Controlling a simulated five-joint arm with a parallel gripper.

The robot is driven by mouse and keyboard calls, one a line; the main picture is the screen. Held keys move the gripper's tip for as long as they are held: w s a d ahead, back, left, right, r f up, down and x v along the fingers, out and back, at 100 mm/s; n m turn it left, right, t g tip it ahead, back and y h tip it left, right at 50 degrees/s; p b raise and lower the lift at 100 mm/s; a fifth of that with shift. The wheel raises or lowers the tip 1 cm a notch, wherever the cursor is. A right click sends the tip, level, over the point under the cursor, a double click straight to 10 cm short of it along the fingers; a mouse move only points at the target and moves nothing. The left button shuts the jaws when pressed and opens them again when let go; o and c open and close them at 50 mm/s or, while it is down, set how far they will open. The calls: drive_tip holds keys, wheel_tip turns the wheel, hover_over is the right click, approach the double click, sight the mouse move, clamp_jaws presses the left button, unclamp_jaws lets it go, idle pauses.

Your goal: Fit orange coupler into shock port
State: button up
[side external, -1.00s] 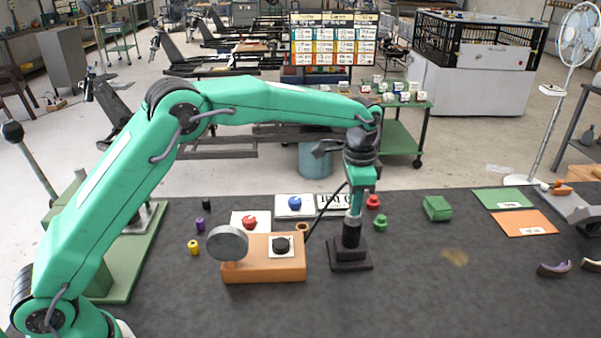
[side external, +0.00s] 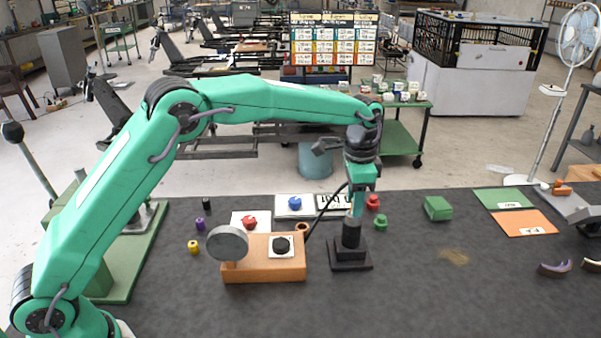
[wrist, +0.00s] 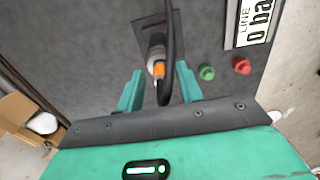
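The shock is a dark upright post (side external: 350,235) on a square black base, right of the orange block. In the wrist view its base plate (wrist: 145,36) lies beyond the fingers. The orange coupler (wrist: 159,69) shows between my fingers, at a pale ring near the post's top, with a black hose beside it. I cannot tell how deep it sits in the port, and it is not clear in the side view. My gripper (side external: 357,205) is right above the post. In the wrist view my gripper (wrist: 159,92) is open, with a gap on both sides of the coupler.
An orange block (side external: 262,272) with a grey disc and black knob stands left of the shock. The black hose (side external: 327,213) rises from near it. Red (side external: 373,202) and green (side external: 380,222) knobs stand right of the post.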

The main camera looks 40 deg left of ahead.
wheel_tip(320, 180, up, 12)
drive_tip(key=shift+f, duration=0.2)
idle(0.4)
idle(0.5)
drive_tip(key=s+a+r+n+t, duration=0.1)
drive_tip(key=s+a+r+n, duration=0.1)
drive_tip(key=s+a+r, duration=0.45)
drive_tip(key=s+a+r+n+t, duration=0.15)
drive_tip(key=s+a, duration=0.25)
drive_tip(key=s, duration=0.5)
drive_tip(key=s+a+f+n+t, duration=0.1)
drive_tip(key=s+a+f+n, duration=0.1)
drive_tip(key=s, duration=0.7)
drive_tip(key=s+a+f+n+t, duration=0.2)
drive_tip(key=s+a+f+n, duration=0.1)
drive_tip(key=s+f, duration=0.4)
drive_tip(key=shift+s+a+f, duration=0.25)
drive_tip(key=shift+s+a, duration=0.15)
drive_tip(key=shift+s, duration=0.55)
